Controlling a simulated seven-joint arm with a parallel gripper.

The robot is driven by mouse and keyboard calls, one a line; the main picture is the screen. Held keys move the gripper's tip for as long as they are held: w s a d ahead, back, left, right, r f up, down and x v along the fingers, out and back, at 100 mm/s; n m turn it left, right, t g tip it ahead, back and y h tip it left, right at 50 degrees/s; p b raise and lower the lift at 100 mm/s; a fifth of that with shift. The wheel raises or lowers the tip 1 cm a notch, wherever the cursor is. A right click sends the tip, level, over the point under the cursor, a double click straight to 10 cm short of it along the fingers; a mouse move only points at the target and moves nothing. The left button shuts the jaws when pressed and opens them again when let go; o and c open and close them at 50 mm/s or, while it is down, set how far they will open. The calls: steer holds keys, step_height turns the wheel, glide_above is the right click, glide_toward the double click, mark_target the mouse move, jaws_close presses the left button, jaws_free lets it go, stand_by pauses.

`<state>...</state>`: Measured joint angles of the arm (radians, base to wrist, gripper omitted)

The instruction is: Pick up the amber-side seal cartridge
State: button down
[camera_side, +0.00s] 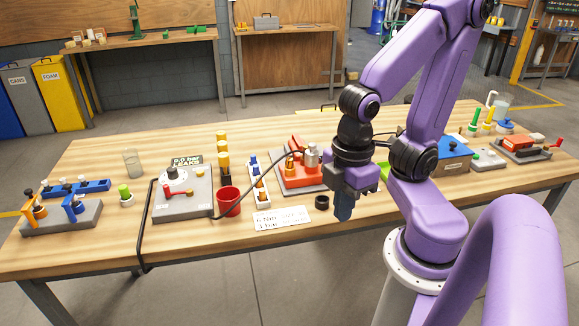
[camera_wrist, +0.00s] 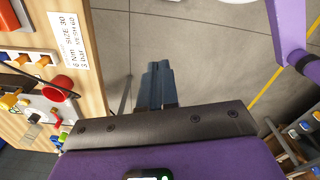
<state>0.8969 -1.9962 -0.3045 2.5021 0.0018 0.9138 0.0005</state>
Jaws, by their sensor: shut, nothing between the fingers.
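My gripper (camera_side: 344,206) points down near the table's front edge, right of the printed card. Its blue-grey fingers are shut and empty; in the wrist view (camera_wrist: 158,84) they lie together against the concrete floor. A white rack (camera_side: 259,183) holding small pieces with amber and dark blue ends stands left of my gripper, behind the card. It also shows in the wrist view (camera_wrist: 30,58), with orange ends visible. I cannot tell for certain which piece is the amber-side seal cartridge.
A red cup (camera_side: 228,201) stands left of the rack, beside a grey leak-test box (camera_side: 183,196). A red device (camera_side: 299,172) sits behind right. A printed card (camera_side: 282,219) and a black ring (camera_side: 322,202) lie near the front. A fixture (camera_side: 61,215) with orange and blue clamps stands far left.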

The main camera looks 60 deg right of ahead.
steer(key=c, duration=0.9)
jaws_free()
